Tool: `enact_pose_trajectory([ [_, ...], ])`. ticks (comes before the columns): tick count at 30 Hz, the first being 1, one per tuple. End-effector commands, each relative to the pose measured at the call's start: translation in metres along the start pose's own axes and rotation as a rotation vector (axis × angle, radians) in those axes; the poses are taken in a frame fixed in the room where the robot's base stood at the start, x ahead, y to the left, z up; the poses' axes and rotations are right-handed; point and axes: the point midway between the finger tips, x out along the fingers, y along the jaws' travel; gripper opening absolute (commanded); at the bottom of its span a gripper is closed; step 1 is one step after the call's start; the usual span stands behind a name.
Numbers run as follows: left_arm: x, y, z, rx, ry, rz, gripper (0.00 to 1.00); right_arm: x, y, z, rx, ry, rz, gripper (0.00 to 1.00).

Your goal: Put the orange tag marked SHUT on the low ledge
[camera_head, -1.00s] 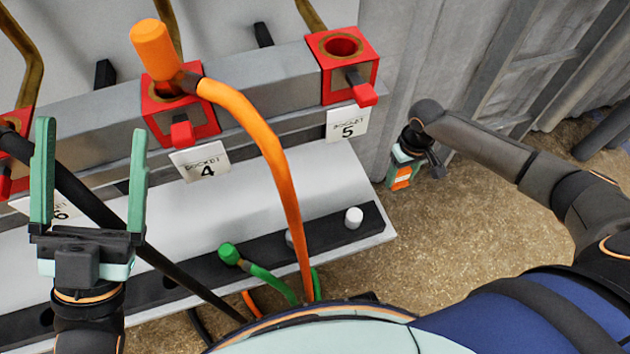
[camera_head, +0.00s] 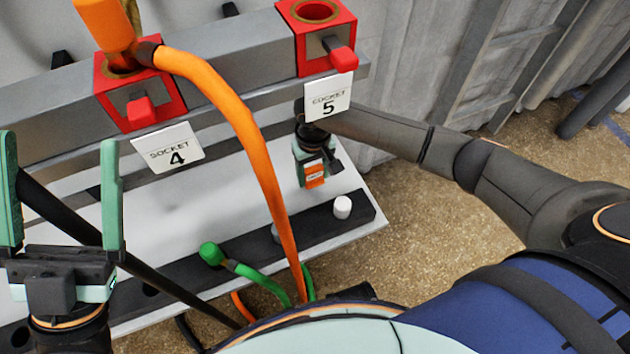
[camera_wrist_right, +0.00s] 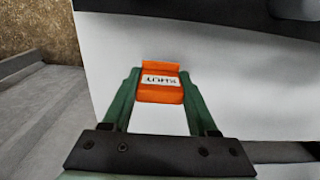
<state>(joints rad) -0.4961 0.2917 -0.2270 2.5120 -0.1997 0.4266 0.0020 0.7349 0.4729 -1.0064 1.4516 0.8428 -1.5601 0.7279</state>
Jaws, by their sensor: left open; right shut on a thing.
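The orange tag (camera_head: 315,176) is held between the fingers of my right gripper (camera_head: 313,168), over the right end of the white low ledge (camera_head: 268,183). In the right wrist view the tag (camera_wrist_right: 160,82) shows its white SHUT label upside down between the green fingers of the right gripper (camera_wrist_right: 160,88). The white ledge surface (camera_wrist_right: 235,90) lies behind it; I cannot tell whether the tag touches it. My left gripper (camera_head: 60,165) is open and empty at the left, with a black cable passing behind its fingers.
Red sockets 4 (camera_head: 140,90) and 5 (camera_head: 318,45) stand above the ledge. An orange plug (camera_head: 105,25) with its thick cable sits at socket 4. A dark strip along the ledge front carries a white peg (camera_head: 342,207) and a green plug (camera_head: 211,254).

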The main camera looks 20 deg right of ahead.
Motion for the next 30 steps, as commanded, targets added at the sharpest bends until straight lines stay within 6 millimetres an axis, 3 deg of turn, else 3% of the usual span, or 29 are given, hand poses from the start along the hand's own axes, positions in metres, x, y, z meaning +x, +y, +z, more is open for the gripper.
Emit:
enact_pose_trajectory([
  [1,-0.009,0.005,0.009,-0.010,-0.002,0.000,0.89,0.019,0.004,0.002,0.004,-0.005,0.006,0.00],
  [3,-0.013,0.008,0.013,-0.024,-0.006,0.002,0.89,0.028,0.003,0.002,0.002,-0.004,0.005,0.00],
  [16,-0.011,0.010,0.013,-0.034,-0.011,0.014,0.89,0.032,0.004,0.002,0.003,-0.005,0.004,0.00],
  [17,-0.011,0.010,0.013,-0.033,-0.010,0.014,0.89,0.032,0.004,0.002,0.002,-0.004,0.004,0.61],
  [24,-0.011,0.009,0.013,-0.030,-0.007,0.014,0.89,0.032,0.004,0.001,0.002,-0.004,0.004,0.88],
  [30,-0.011,0.009,0.012,-0.028,-0.006,0.013,0.89,0.032,0.004,0.001,0.002,-0.003,0.004,0.89],
])
